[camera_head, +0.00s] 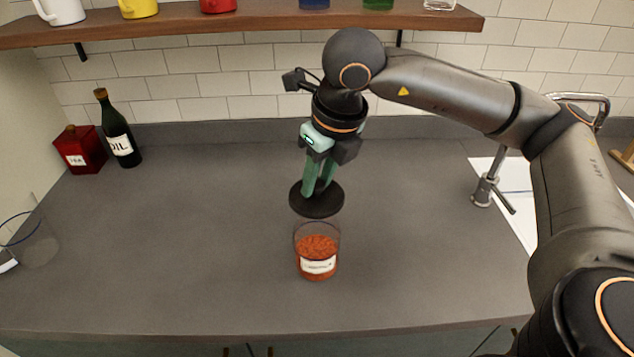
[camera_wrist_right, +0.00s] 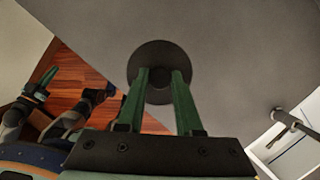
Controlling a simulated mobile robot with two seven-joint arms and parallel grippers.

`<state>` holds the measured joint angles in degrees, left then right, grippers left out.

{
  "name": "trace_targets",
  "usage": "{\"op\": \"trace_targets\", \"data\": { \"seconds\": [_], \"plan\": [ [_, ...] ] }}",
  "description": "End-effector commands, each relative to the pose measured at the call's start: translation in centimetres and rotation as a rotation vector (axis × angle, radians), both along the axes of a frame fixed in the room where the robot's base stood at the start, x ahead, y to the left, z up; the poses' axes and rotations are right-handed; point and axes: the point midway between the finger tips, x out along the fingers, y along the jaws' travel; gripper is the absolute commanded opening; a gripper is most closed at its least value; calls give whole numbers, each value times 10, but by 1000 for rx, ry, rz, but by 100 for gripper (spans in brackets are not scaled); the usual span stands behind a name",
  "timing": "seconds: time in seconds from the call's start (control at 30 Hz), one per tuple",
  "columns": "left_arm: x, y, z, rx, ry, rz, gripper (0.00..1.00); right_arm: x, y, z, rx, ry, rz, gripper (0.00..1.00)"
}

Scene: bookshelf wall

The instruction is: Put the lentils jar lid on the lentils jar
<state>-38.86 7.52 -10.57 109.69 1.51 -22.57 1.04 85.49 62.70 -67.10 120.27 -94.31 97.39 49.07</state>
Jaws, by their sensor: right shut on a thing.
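The lentils jar (camera_head: 317,250) is clear glass, filled partway with orange-red lentils, with a white label. It stands upright and open on the grey counter. My right gripper (camera_head: 318,191) points down and is shut on the lentils jar lid (camera_head: 316,207), a dark round disc. The lid looks roughly level, above and a little behind the jar's mouth, apart from it. In the right wrist view the lid (camera_wrist_right: 160,52) is at the tips of the green fingers (camera_wrist_right: 160,80); the jar does not show there. My left gripper is not in the head view.
A dark oil bottle (camera_head: 119,130) and a red tin (camera_head: 80,150) stand at the back left. An empty glass container (camera_head: 35,245) is at the left edge. A tap (camera_head: 487,182) and sink (camera_head: 520,215) are at right. A wooden shelf (camera_head: 260,20) runs above. Counter around the jar is clear.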

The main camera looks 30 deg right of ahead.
Motion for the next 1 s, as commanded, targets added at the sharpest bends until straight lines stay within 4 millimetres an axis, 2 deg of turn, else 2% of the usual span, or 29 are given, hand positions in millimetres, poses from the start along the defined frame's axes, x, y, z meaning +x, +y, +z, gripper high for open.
{"op": "trace_targets", "data": {
  "seconds": [0.27,0.73,1.0],
  "plan": [
    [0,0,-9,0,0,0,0,0,0,-13,-1,0,2,0],
    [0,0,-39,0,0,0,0,0,0,-60,0,0,2,0],
    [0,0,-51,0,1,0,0,0,0,-69,-1,0,2,0]
  ]
}}
